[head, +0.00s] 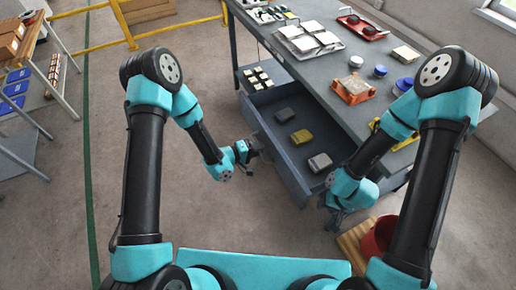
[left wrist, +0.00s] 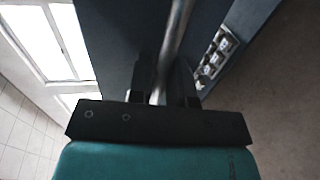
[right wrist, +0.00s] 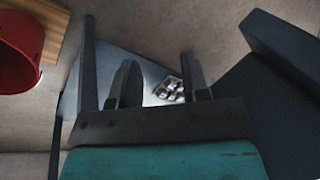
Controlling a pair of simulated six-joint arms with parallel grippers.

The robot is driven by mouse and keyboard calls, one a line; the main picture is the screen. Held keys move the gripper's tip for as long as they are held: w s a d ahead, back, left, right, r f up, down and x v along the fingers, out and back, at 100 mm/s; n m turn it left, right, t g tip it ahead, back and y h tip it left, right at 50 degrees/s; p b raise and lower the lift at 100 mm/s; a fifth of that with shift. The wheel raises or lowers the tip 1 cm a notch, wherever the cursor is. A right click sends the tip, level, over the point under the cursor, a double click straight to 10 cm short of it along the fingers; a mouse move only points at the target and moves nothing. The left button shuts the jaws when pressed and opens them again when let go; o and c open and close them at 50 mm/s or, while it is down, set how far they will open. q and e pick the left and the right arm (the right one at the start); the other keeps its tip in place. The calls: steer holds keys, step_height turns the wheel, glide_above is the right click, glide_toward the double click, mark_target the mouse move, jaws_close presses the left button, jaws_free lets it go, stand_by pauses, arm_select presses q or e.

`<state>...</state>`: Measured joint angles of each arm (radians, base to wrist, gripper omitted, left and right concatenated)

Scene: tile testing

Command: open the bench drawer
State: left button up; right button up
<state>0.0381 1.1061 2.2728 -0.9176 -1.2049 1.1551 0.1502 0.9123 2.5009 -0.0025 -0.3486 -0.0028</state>
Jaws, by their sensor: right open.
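The bench drawer (head: 272,146) stands out from the blue-grey bench. Inside lie a dark block (head: 285,115), a yellow block (head: 301,137) and a grey block (head: 320,162). My left gripper (head: 252,152) is at the outer side of the drawer front. In the left wrist view a metal bar handle (left wrist: 178,35) runs between the fingers (left wrist: 163,85), which are close on both sides of it. The handle is hard to make out in the head view. My right gripper (head: 337,217) is open and empty near the drawer's near end; its spread fingers (right wrist: 158,85) show in the right wrist view.
The bench top (head: 330,75) holds white tiles, an orange-framed tile (head: 353,88), blue round pots and a red tray (head: 362,28). A red bucket (head: 378,237) on a wooden board (head: 350,245) stands near my right arm. Floor left of the drawer is clear.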

arm_select(q)
steer(key=shift+o, duration=1.4)
steer(key=v, duration=1.7)
steer(key=shift+s, duration=0.15)
steer(key=shift+a, duration=0.15)
step_height(320, 180, down, 7)
steer(key=s+a+m+g+y, duration=0.2)
steer(key=a+y, duration=0.1)
steer(key=y, duration=0.3)
steer(key=s+f+m+g+y, duration=0.2)
steer(key=s+g, duration=0.3)
steer(key=s, duration=0.4)
steer(key=shift+f+y, duration=0.25)
steer(key=shift+y, duration=0.65)
